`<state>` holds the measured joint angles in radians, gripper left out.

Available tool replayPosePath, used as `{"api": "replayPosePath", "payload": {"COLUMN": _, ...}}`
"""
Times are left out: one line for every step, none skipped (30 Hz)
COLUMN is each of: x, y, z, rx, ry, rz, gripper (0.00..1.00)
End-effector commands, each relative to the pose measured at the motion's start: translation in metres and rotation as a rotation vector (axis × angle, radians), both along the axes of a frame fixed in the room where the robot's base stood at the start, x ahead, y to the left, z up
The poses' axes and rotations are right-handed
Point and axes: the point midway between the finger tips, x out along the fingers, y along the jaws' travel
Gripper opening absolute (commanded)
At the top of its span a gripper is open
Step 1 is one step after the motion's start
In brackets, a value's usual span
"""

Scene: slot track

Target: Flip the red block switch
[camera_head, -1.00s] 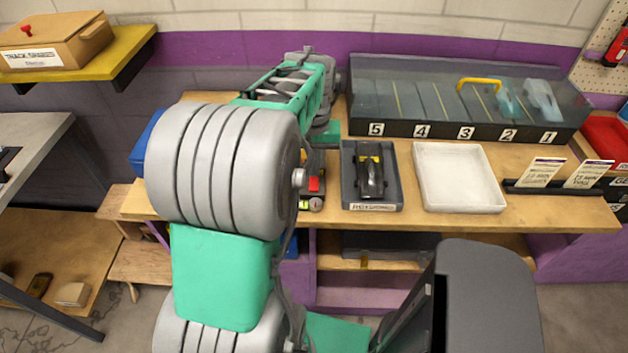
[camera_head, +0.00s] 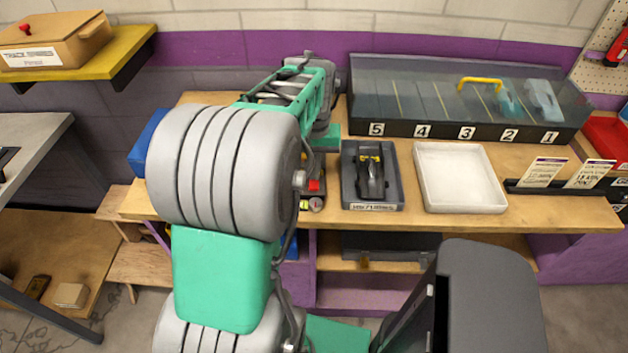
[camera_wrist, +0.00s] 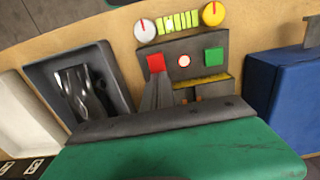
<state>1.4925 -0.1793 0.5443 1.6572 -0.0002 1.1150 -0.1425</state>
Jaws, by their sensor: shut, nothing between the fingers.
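The red block switch (camera_wrist: 156,63) is a small red square at the upper left of a dark control box (camera_wrist: 196,45) in the wrist view. In the head view the red block (camera_head: 314,186) shows just right of my arm's big grey joint. A round white button with a red ring (camera_wrist: 184,61) and a green block (camera_wrist: 214,56) sit beside it. My gripper (camera_wrist: 160,82) is shut and empty, its grey fingers pointing up toward the red block from below in the picture. I cannot tell whether they touch it. In the head view my arm hides the gripper.
A dark tray with a black car (camera_head: 371,176) and a white tray (camera_head: 459,177) stand to the right on the wooden bench (camera_head: 560,205). A clear case with numbered lanes (camera_head: 440,95) is behind. A blue box (camera_wrist: 285,98) stands beside the control box.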

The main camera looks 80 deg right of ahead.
Motion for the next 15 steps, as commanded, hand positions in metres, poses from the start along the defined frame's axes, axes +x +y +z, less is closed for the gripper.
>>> {"api": "replayPosePath", "payload": {"x": 0.000, "y": 0.002, "z": -0.002, "rx": 0.007, "ry": 0.001, "rz": 0.000, "gripper": 0.00}}
{"api": "replayPosePath", "payload": {"x": 0.000, "y": 0.002, "z": -0.001, "rx": 0.007, "ry": 0.001, "rz": 0.000, "gripper": 0.00}}
{"api": "replayPosePath", "payload": {"x": 0.000, "y": 0.002, "z": 0.001, "rx": 0.007, "ry": 0.001, "rz": 0.000, "gripper": 0.00}}
{"api": "replayPosePath", "payload": {"x": 0.000, "y": 0.002, "z": 0.003, "rx": 0.007, "ry": 0.001, "rz": 0.000, "gripper": 0.00}}
{"api": "replayPosePath", "payload": {"x": 0.000, "y": 0.002, "z": 0.006, "rx": 0.006, "ry": 0.000, "rz": 0.000, "gripper": 0.00}}
{"api": "replayPosePath", "payload": {"x": 0.000, "y": 0.002, "z": 0.010, "rx": 0.006, "ry": 0.000, "rz": 0.000, "gripper": 0.00}}
{"api": "replayPosePath", "payload": {"x": 0.000, "y": 0.001, "z": 0.013, "rx": 0.005, "ry": 0.000, "rz": 0.000, "gripper": 0.00}}
{"api": "replayPosePath", "payload": {"x": 0.000, "y": 0.001, "z": 0.017, "rx": 0.005, "ry": 0.000, "rz": 0.000, "gripper": 0.00}}
{"api": "replayPosePath", "payload": {"x": 0.000, "y": 0.001, "z": 0.020, "rx": 0.005, "ry": 0.000, "rz": 0.000, "gripper": 0.00}}
{"api": "replayPosePath", "payload": {"x": 0.000, "y": 0.001, "z": 0.023, "rx": 0.005, "ry": 0.000, "rz": 0.000, "gripper": 0.00}}
{"api": "replayPosePath", "payload": {"x": 0.000, "y": 0.001, "z": 0.026, "rx": 0.005, "ry": 0.000, "rz": 0.000, "gripper": 0.00}}
{"api": "replayPosePath", "payload": {"x": 0.000, "y": 0.001, "z": 0.030, "rx": 0.005, "ry": 0.000, "rz": 0.000, "gripper": 0.00}}
{"api": "replayPosePath", "payload": {"x": 0.000, "y": 0.001, "z": 0.033, "rx": 0.005, "ry": 0.000, "rz": 0.000, "gripper": 0.00}}
{"api": "replayPosePath", "payload": {"x": 0.000, "y": 0.001, "z": 0.035, "rx": 0.006, "ry": 0.000, "rz": 0.000, "gripper": 0.00}}
{"api": "replayPosePath", "payload": {"x": 0.000, "y": 0.001, "z": 0.039, "rx": 0.006, "ry": 0.000, "rz": 0.000, "gripper": 0.00}}
